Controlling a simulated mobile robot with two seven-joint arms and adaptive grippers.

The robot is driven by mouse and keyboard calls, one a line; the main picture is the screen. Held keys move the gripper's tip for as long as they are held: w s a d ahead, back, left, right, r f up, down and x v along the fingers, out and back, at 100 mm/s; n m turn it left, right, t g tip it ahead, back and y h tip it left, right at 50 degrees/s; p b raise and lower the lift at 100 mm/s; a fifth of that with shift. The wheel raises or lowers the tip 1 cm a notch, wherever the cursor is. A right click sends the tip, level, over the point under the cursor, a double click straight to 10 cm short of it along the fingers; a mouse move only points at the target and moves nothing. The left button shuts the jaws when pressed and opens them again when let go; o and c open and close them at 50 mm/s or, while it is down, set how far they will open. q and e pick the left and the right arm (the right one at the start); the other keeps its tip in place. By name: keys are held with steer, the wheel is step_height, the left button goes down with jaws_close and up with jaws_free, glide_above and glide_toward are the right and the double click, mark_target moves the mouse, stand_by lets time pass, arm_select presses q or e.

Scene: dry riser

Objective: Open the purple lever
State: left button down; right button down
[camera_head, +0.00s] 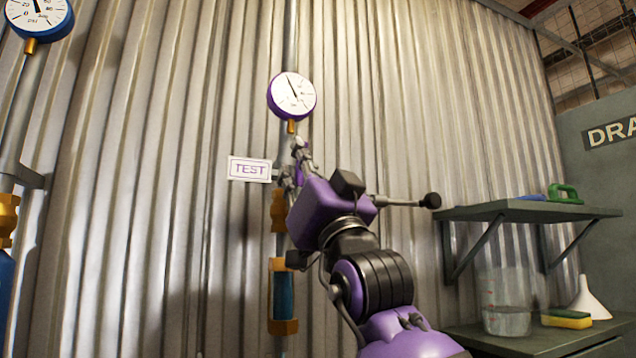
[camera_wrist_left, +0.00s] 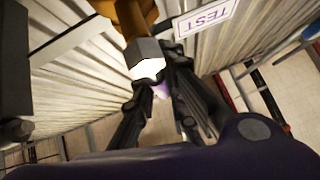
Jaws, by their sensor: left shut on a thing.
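The purple lever (camera_wrist_left: 161,90) shows as a small purple piece between my left gripper's fingers in the wrist view. My left gripper (camera_head: 298,165) is shut on it at the pipe, just below the purple-rimmed gauge (camera_head: 292,95). The fingers also show in the left wrist view (camera_wrist_left: 158,85). My purple gripper body and the fingers hide most of the lever, so its angle is hard to tell. A white TEST sign (camera_head: 249,169) is just left of the fingers. My right gripper is not in view.
Brass fittings (camera_head: 279,212) and a blue pipe section (camera_head: 283,295) are below the lever. A corrugated wall (camera_head: 150,150) stands behind. A blue gauge (camera_head: 38,14) is at upper left. Shelves (camera_head: 490,211) at right hold a clear jug (camera_head: 505,318) and a white funnel (camera_head: 588,300).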

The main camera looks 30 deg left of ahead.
arm_select(q)
steer(key=shift+a, duration=0.1)
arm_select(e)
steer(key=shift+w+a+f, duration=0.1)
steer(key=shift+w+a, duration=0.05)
arm_select(q)
steer(key=c, duration=1.8)
jaws_free()
steer(key=shift+s, duration=0.15)
steer(key=shift+o, duration=0.2)
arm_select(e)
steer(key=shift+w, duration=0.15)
arm_select(q)
steer(key=v, duration=1.2)
steer(key=shift+r, duration=0.1)
